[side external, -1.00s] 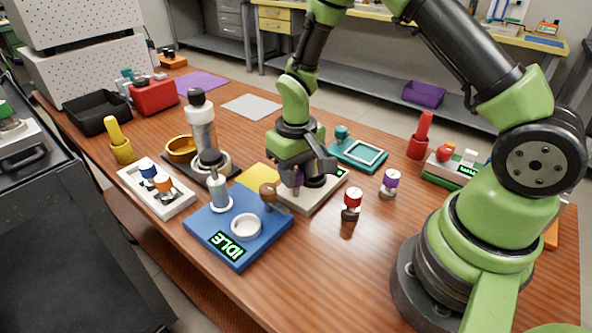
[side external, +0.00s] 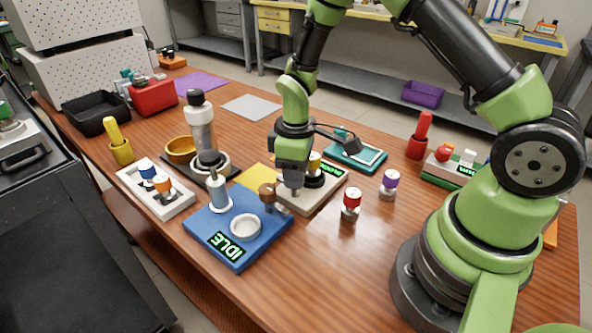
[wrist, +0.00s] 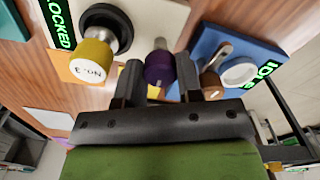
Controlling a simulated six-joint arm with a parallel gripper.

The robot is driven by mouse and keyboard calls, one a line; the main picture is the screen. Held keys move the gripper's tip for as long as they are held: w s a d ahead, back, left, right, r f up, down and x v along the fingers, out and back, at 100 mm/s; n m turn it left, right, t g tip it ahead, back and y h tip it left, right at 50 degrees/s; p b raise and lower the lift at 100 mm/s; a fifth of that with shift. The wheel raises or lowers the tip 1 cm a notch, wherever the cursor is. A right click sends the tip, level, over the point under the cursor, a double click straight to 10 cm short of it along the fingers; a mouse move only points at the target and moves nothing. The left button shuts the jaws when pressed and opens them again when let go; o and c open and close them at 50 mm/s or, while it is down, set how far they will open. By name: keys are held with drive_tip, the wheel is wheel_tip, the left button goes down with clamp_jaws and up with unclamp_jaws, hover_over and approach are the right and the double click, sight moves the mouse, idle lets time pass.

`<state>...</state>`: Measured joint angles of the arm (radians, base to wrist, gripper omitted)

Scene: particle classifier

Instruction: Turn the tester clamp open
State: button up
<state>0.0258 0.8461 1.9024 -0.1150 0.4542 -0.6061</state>
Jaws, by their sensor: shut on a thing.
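The tester is a beige block (side external: 305,205) with a green display (side external: 331,171), which reads LOCKED in the wrist view (wrist: 58,22). The purple clamp knob (wrist: 159,70) stands beside the seat. My gripper (wrist: 160,82) is shut on this knob, with one finger on each side. In the side view my gripper (side external: 292,187) points down over the block and hides the knob.
A blue station (side external: 215,238) with an IDLE display, a brown knob (side external: 267,193) and a white ring (side external: 245,227) stands close on the left. A red-topped particle (side external: 351,203) and a purple-topped one (side external: 389,185) stand on the right. The front table is clear.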

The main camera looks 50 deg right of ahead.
idle(0.5)
drive_tip(key=o, duration=0.9)
wheel_tip(320, 180, up, 10)
drive_tip(key=s+a+r+m+t, duration=0.1)
drive_tip(key=s+r+m+t, duration=0.1)
drive_tip(key=s+r, duration=0.3)
drive_tip(key=s+a+r+m+t+y, duration=0.1)
drive_tip(key=s+r+m+t, duration=0.1)
drive_tip(key=s+r+m, duration=0.2)
drive_tip(key=s+a+r+m+t+y, duration=0.1)
drive_tip(key=s+r+m+t, duration=0.2)
drive_tip(key=s+r, duration=0.3)
drive_tip(key=shift+s+a+r, duration=0.1)
drive_tip(key=shift+s+a, duration=0.15)
drive_tip(key=shift+s, duration=0.55)
